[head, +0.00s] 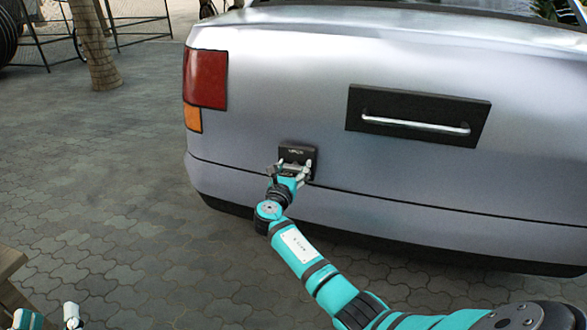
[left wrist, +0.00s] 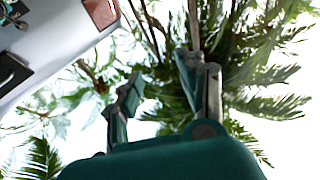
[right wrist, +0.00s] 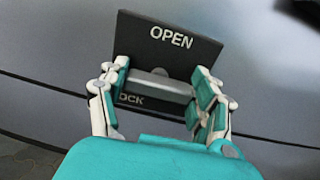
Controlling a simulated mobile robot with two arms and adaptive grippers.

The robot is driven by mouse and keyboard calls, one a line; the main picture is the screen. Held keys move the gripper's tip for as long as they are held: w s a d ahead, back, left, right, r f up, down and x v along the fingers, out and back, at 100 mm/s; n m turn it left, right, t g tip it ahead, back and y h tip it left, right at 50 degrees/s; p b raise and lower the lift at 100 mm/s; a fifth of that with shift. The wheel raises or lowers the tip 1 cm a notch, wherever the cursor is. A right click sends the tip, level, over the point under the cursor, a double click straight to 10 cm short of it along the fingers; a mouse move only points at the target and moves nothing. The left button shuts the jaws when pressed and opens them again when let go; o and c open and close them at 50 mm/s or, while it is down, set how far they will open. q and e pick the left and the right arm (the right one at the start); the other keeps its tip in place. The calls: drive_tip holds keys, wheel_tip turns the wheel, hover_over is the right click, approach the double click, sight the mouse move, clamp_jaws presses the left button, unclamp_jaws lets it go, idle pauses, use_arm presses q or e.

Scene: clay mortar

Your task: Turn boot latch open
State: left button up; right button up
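The boot latch is a black plate (head: 305,152) on the car's rear, and it also shows in the right wrist view (right wrist: 140,30). It reads "OPEN" at the top and, partly hidden by a finger, "LOCK" at the lower left. Its grey handle (right wrist: 160,84) lies nearly crosswise. My right gripper (head: 290,168) is at the latch, its fingers spread on either side of the handle. I cannot tell whether they touch it. My left gripper (head: 47,316) is open and empty at the lower left of the head view, pointing up, far from the latch.
The silver car boot (head: 280,80) fills the right side. A black recess with a silver bar handle (head: 418,125) is right of the latch; a red tail light (head: 206,78) is to the left. A wooden edge (head: 8,262) shows at the left. The paving between is clear.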

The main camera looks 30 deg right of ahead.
drive_tip(key=c, duration=0.6)
